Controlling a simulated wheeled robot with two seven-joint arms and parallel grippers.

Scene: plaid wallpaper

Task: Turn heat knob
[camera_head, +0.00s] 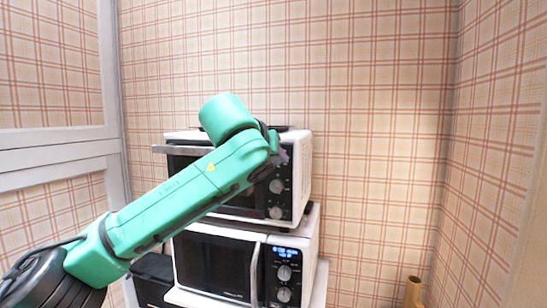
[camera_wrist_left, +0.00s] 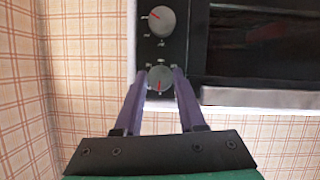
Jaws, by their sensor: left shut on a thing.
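A white toaster oven (camera_head: 301,165) stands on a microwave, with a dark control panel at its right front. In the wrist view, a round grey knob (camera_wrist_left: 160,79) with a red mark sits between the purple fingers of my left gripper (camera_wrist_left: 160,73), which is shut on it. In the head view the gripper (camera_head: 284,156) is at the top of the oven panel and hides this knob. A second knob (camera_wrist_left: 161,20) shows in the wrist view. Labels are too small to read. My right gripper is not seen.
The white microwave (camera_head: 305,235) below has a lit display and its own knobs. The oven's bar handle (camera_head: 182,150) sticks out at the left; my left arm crosses the oven front. Plaid walls are close behind and right. A tan cylinder (camera_head: 412,291) stands low at right.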

